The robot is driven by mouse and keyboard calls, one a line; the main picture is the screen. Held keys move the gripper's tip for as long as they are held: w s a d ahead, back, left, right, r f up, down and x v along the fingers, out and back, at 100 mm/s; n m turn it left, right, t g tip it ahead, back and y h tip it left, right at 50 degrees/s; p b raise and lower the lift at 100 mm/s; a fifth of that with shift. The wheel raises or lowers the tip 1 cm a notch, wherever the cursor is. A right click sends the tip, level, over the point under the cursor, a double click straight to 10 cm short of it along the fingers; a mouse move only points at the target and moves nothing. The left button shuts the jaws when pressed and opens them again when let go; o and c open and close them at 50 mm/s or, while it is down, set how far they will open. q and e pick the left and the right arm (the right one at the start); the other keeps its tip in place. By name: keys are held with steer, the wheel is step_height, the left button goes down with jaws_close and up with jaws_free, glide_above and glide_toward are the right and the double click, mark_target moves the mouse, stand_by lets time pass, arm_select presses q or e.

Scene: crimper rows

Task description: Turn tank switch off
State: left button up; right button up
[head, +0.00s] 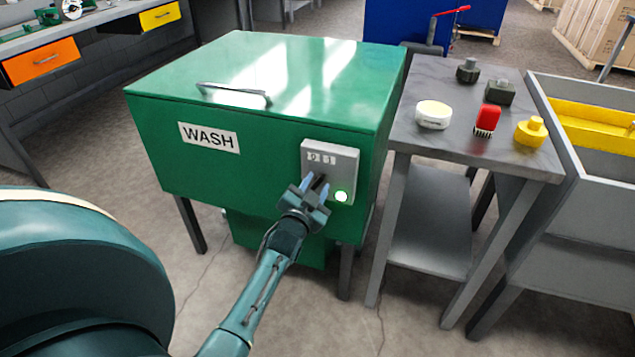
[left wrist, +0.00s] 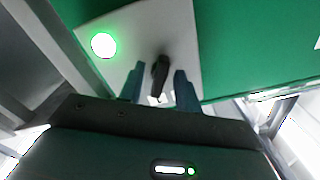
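The green wash tank (head: 262,95) has a "WASH" label and a grey control panel (head: 346,160) on its front right. The panel carries a small display, a lit green lamp (head: 341,196) and a dark switch. My left gripper (head: 313,184) is at the panel. In the left wrist view, the black switch knob (left wrist: 160,72) stands between the two blue fingers (left wrist: 160,88), with gaps on both sides, so the gripper is open around it. The green lamp (left wrist: 103,45) is lit there too. My right gripper is not in view.
A grey side table (head: 455,95) right of the tank holds a white round part (head: 432,114), a red part (head: 487,119), a yellow part (head: 530,131) and dark parts. A grey bin with a yellow inside (head: 590,125) stands farther right. Floor in front is clear.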

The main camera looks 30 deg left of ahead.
arm_select(q)
steer(key=shift+c, duration=0.5)
jaws_close()
